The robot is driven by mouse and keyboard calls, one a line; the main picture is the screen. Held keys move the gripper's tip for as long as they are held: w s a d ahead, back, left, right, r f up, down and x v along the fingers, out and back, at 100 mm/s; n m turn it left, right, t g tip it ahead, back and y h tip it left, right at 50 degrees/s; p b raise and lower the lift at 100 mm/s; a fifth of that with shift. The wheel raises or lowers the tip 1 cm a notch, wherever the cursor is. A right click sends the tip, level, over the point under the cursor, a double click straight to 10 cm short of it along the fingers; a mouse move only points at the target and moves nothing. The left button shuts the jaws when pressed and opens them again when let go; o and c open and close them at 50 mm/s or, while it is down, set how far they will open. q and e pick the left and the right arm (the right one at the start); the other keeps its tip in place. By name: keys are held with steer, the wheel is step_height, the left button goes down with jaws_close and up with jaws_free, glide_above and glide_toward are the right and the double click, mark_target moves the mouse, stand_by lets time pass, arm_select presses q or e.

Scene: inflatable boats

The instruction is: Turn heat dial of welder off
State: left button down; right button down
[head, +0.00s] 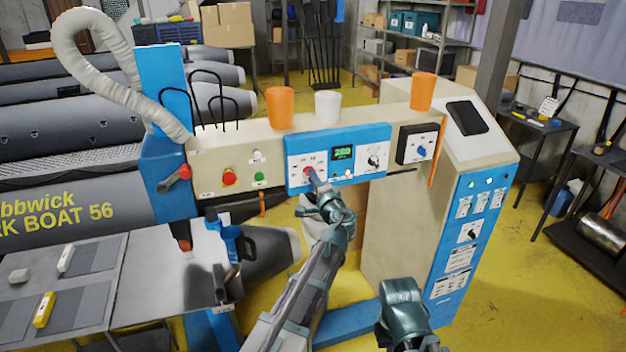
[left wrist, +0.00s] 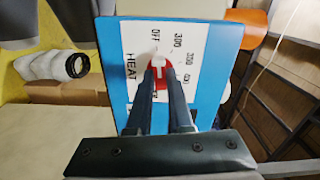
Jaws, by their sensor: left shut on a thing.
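The welder's heat dial is a red knob (left wrist: 157,84) with a white mark, on a white plate labelled HEAT, OFF and numbers in the left wrist view. The white mark lies at the knob's upper side, toward the OFF label; its exact setting is hard to tell. The dial sits on the blue control panel (head: 372,140) of the welder (head: 385,225). My left gripper (head: 312,178) is shut on the dial; its two fingers (left wrist: 158,76) close around it in the left wrist view. My right arm's end (head: 403,305) is low, right of centre, apart from the welder panel; its fingers cannot be made out.
A green display (head: 343,153) and another knob (head: 374,161) sit right of the dial. A red button (head: 229,177) is to the left. Orange cups (head: 280,106) and a white cup (head: 328,106) stand on top. A grey boat (head: 90,190) lies left.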

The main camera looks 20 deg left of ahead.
arm_select(q)
steer(key=shift+n, duration=0.4)
steer(key=c, duration=0.8)
jaws_free()
steer(key=v, duration=1.4)
